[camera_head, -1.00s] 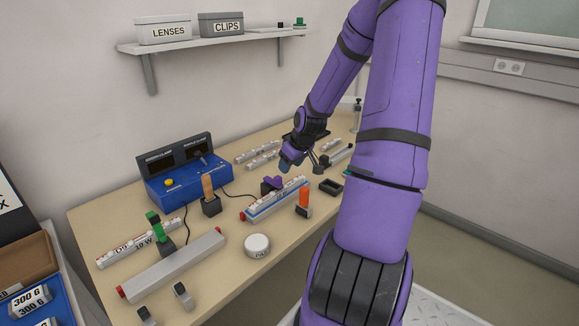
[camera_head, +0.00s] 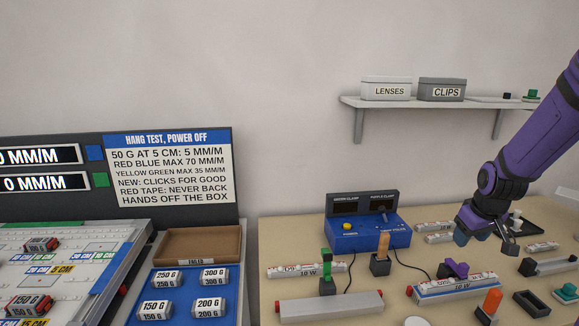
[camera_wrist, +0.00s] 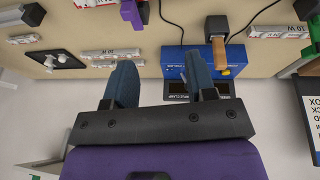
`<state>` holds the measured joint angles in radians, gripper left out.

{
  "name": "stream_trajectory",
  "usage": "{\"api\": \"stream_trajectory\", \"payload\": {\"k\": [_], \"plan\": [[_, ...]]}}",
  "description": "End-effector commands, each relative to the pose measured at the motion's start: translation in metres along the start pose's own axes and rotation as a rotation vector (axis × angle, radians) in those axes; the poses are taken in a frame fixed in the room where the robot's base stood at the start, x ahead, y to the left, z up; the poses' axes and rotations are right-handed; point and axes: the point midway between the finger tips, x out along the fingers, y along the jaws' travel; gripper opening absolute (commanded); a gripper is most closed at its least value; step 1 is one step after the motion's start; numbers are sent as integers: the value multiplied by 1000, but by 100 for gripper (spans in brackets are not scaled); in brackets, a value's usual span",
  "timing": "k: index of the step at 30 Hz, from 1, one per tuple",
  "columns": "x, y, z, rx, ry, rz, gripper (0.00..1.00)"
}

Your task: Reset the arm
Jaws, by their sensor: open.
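My purple arm reaches in from the right in the head view. My gripper (camera_head: 480,232) hangs over the back part of the tan workbench (camera_head: 300,278), to the right of the blue power box (camera_head: 366,232). In the wrist view its two blue-grey fingers (camera_wrist: 162,82) stand apart with nothing between them. The blue box also shows beyond the right finger in the wrist view (camera_wrist: 174,66). The gripper looks clear of the things on the bench.
White tubes lie about the bench, one in a blue-and-white holder (camera_head: 456,287) with a purple clamp. An orange-handled tool (camera_head: 490,303) stands at front right. A shelf (camera_head: 430,104) with boxes is above. A blue weight tray (camera_head: 185,312) and sign (camera_head: 170,175) are at left.

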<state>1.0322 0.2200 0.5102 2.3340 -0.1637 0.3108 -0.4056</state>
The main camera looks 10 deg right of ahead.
Motion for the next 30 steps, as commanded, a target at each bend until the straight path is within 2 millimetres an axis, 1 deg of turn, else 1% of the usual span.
{"api": "stream_trajectory", "payload": {"k": [1,7,11,14,18,20,24,27,30], "plan": [[-16,-14,-4,-16,-5,18,51],[-71,-58,-7,-30,-13,67,51],[-107,-88,-3,-27,-1,88,51],[-134,-110,4,-24,15,95,51],[-170,-139,19,-14,47,90,51],[-184,-150,27,-9,62,83,51],[-216,-174,51,5,99,49,51],[-236,-189,70,13,127,14,51],[-251,-200,89,21,146,-29,51]]}}
